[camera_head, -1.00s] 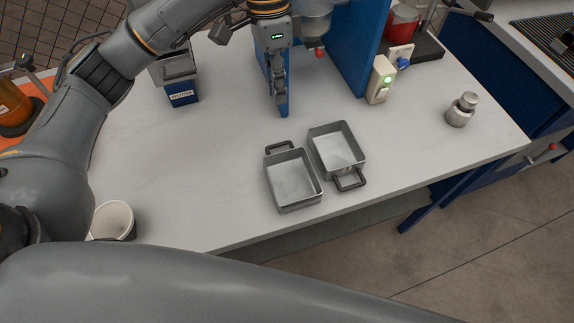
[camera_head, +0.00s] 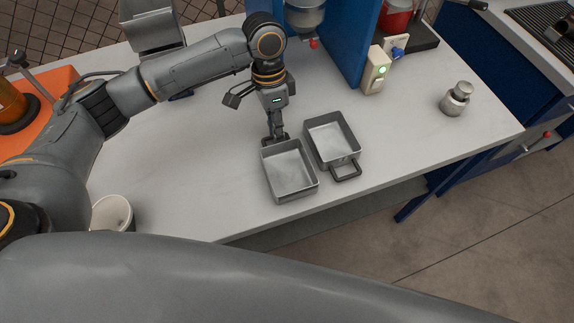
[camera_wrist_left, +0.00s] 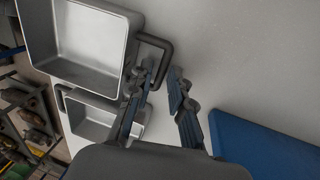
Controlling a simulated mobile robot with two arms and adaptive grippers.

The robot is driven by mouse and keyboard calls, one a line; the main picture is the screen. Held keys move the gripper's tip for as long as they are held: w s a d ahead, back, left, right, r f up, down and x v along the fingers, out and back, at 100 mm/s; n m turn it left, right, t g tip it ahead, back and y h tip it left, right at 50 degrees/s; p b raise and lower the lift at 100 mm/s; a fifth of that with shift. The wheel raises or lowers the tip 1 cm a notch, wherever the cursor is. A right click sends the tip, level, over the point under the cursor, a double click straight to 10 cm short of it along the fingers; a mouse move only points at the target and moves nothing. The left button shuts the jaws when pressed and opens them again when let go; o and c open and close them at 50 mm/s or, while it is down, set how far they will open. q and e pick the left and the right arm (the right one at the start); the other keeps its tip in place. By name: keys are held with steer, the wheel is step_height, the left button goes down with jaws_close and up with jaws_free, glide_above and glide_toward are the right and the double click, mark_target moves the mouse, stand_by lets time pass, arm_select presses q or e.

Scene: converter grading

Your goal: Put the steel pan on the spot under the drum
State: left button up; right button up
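Two open steel pans lie side by side on the white table. The left pan (camera_head: 289,174) has its dark handle at its far side; the right pan (camera_head: 332,141) has its handle at the near side. My left gripper (camera_head: 276,137) points down at the left pan's handle. In the left wrist view, the left gripper (camera_wrist_left: 165,80) is open, with one finger on each side of the handle's bar (camera_wrist_left: 166,52); contact is unclear. A steel drum (camera_head: 305,17) with a red knob hangs by the blue stand. The spot under it is not distinguishable. My right gripper is not in view.
A blue upright panel (camera_head: 357,45) and a switch box with a green light (camera_head: 376,72) stand behind the pans. A small steel canister (camera_head: 456,99) is at the right. A white cup (camera_head: 113,213) stands at the left. The middle-left table is clear.

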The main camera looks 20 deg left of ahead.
arm_select(q)
steer(key=shift+f, duration=0.35)
jaws_close()
steer(key=shift+r, duration=0.1)
steer(key=shift+r, duration=0.45)
step_height(320, 180, up, 2)
steer(key=shift+d+r+b, duration=0.1)
steer(key=shift+r+b, duration=0.1)
steer(key=shift+b, duration=0.15)
steer(key=s+d+r, duration=0.8)
steer(key=d+r, duration=0.2)
steer(key=d, duration=0.1)
steer(key=w+a+f+n+t, duration=0.1)
steer(key=a+n, duration=0.4)
steer(key=a, duration=0.3)
steer(key=w+a+f+n+h, duration=0.1)
steer(key=a+n, duration=0.5)
steer(key=a, duration=0.2)
steer(key=shift+w+a+t, duration=0.35)
steer(key=shift+t, duration=0.05)
